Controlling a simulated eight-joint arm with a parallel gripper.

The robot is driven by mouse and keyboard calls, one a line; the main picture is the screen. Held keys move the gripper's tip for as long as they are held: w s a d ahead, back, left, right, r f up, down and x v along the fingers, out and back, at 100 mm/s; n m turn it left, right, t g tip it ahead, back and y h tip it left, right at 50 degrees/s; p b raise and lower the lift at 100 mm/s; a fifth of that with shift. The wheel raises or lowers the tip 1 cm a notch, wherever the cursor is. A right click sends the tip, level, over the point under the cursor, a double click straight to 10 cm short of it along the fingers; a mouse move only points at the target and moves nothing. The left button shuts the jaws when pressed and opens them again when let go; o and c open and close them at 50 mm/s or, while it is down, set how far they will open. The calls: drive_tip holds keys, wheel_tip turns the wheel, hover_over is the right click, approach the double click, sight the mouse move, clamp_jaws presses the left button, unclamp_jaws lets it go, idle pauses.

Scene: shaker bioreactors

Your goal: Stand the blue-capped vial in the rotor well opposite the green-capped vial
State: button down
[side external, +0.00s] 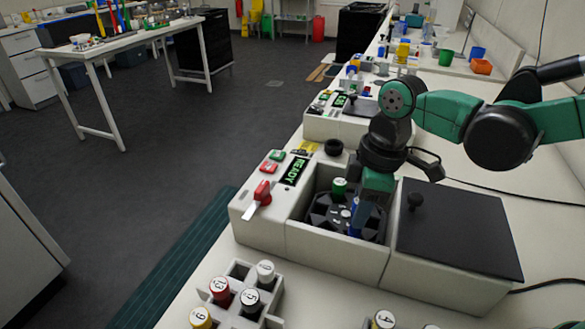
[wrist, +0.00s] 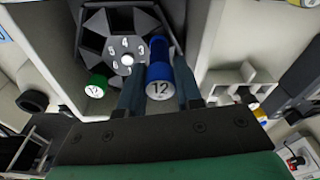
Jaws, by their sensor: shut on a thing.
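The green-capped vial (side external: 339,187) stands in the dark rotor (side external: 318,217) inside the open centrifuge chamber. In the wrist view its cap (wrist: 96,87), marked 12, is at the left of the rotor (wrist: 100,30). My gripper (side external: 364,208) is down in the chamber at the rotor's right side, shut on the blue-capped vial (side external: 354,212). In the wrist view the blue cap (wrist: 159,85), also marked 12, sits between the two fingers, across the numbered hub from the green cap.
The dark lid (side external: 465,235) with a knob lies right of the chamber. A READY display (side external: 294,171) and a red lever (side external: 262,192) are on the left panel. A white rack (side external: 240,270) with several capped vials stands in front. The chamber walls are close around my gripper.

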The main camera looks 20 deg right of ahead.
sight(355, 235)
drive_tip(key=shift+f, duration=0.9)
idle(0.5)
drive_tip(key=shift+f, duration=1)
drive_tip(key=c, duration=0.5)
unclamp_jaws()
drive_tip(key=shift+r, duration=3.5)
